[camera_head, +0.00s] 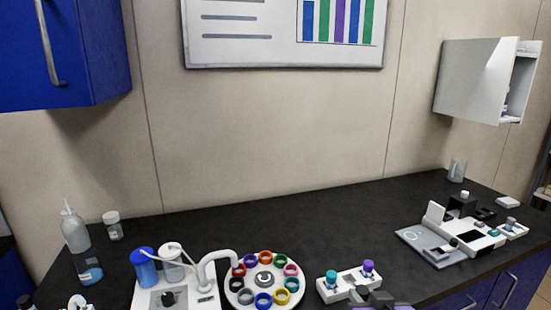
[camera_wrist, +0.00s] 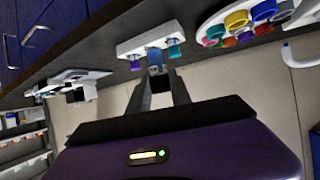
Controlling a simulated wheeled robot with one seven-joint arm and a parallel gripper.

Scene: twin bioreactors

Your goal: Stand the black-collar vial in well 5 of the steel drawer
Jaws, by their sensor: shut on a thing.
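My gripper (camera_wrist: 157,75) is shut on a small pale-blue thing (camera_wrist: 154,57), most likely a vial, in front of a white rack. Its collar colour cannot be made out. In the head view my gripper (camera_head: 378,298) is at the bottom edge, just right of the front of the white rack (camera_head: 345,290); what it holds is hidden there. The rack carries a teal-capped vial (camera_head: 331,278) and a purple-capped vial (camera_head: 368,268). I cannot pick out the steel drawer or its well 5 for certain.
Left of the rack stands a round carousel (camera_head: 232,292) of coloured rings, beside a white device with a blue cylinder (camera_head: 144,267). A grey and white station (camera_head: 432,247) is at the right. Bottles (camera_head: 76,232) stand at the left. The dark counter (camera_head: 300,225) is clear in the middle.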

